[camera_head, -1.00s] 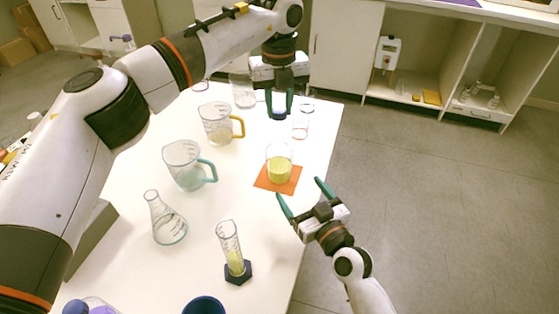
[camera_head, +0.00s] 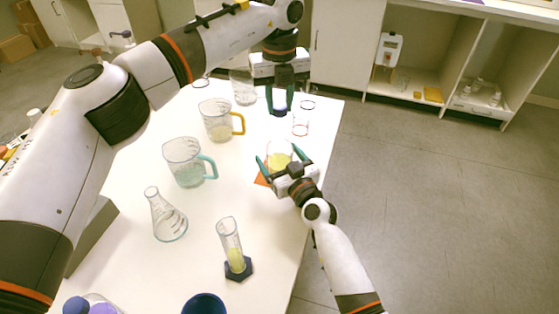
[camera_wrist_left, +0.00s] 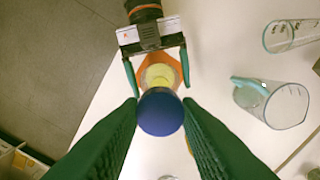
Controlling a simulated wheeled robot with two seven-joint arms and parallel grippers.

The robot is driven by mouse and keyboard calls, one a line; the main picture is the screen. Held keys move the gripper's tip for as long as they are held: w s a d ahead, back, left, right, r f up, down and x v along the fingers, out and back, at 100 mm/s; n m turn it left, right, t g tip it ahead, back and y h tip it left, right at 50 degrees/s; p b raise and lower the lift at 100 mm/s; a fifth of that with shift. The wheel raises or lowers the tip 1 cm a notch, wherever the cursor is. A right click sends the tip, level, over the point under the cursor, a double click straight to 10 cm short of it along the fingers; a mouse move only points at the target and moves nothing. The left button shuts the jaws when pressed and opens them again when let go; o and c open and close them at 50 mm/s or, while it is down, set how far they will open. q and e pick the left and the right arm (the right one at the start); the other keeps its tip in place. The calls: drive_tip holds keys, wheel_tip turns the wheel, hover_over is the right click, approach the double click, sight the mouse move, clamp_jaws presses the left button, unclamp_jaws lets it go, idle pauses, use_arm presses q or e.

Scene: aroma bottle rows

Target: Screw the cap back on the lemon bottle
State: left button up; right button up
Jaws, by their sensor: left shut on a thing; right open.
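The lemon bottle is a clear glass vessel with yellow liquid (camera_head: 279,161) on an orange mat (camera_head: 261,180) near the table's right edge. Its yellow liquid also shows in the left wrist view (camera_wrist_left: 160,74). My left gripper (camera_head: 279,108) is shut on a blue cap (camera_wrist_left: 160,112), above the table and behind the bottle in the head view. My right gripper (camera_head: 281,158) is open, with one finger on each side of the bottle. I cannot tell whether the fingers touch the glass. The bottle's front is partly hidden by this gripper.
A yellow-handled jug (camera_head: 216,122), a teal-handled jug (camera_head: 185,165), a flask (camera_head: 167,218) and a cylinder with yellow liquid (camera_head: 232,245) stand on the left. A clear glass (camera_head: 302,120) is close to my left gripper. A dark blue cup (camera_head: 204,305) is at the front.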

drive_tip(key=shift+c, duration=0.6)
drive_tip(key=c, duration=1.3)
use_arm(q)
drive_tip(key=shift+f, duration=2.5)
use_arm(e)
drive_tip(key=shift+c, duration=0.3)
use_arm(q)
drive_tip(key=shift+f, duration=0.9)
drive_tip(key=shift+f, duration=0.5)
